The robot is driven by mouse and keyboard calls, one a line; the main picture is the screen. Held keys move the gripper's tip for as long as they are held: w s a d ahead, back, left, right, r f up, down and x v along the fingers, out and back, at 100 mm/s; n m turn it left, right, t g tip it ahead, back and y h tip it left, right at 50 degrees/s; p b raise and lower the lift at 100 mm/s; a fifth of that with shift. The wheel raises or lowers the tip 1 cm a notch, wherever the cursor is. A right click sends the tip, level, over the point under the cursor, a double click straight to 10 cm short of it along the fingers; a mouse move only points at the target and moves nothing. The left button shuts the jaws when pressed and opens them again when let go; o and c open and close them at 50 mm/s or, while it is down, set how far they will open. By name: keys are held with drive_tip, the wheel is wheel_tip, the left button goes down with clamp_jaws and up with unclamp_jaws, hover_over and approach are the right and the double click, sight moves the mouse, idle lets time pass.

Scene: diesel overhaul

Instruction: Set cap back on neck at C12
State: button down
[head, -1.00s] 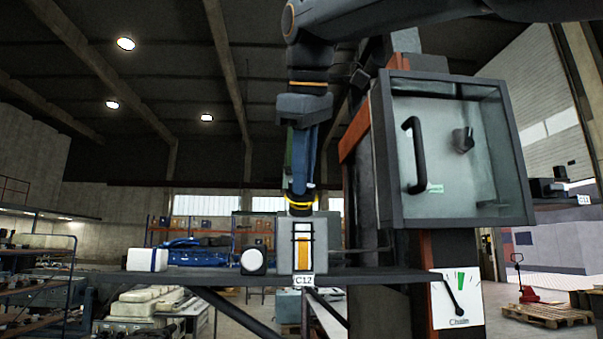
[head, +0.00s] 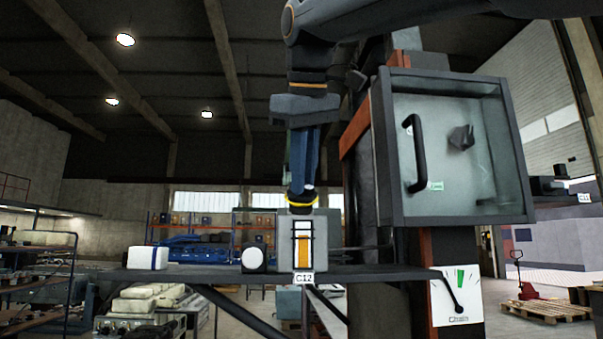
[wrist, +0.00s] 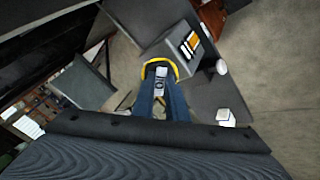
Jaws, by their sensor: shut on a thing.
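A grey tank (head: 283,255) with a sight gauge of orange fluid stands on a dark shelf, above the label C12 (head: 303,278). A dark cap with a yellow rim (head: 301,206) sits upright at the tank's top. My gripper (head: 302,192) points straight down from above, its blue fingers shut on the cap. In the wrist view, the yellow rim (wrist: 160,63) shows around the tips of my gripper (wrist: 160,85), and the tank (wrist: 203,50) lies just beyond. The neck is hidden under the cap, so I cannot tell whether the cap is fully seated.
On the shelf (head: 215,275), left of the tank, are a round white-faced item (head: 253,259) and a white block (head: 148,258). A glass-fronted cabinet (head: 455,150) with a black handle stands close on the right, with a dial plate (head: 456,296) below it.

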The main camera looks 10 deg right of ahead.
drive_tip(key=c, duration=1.7)
unclamp_jaws()
drive_tip(key=shift+r, duration=0.1)
drive_tip(key=b+v, duration=0.1)
drive_tip(key=v, duration=0.6)
drive_tip(key=shift+s+r, duration=0.25)
drive_tip(key=shift+s, duration=0.05)
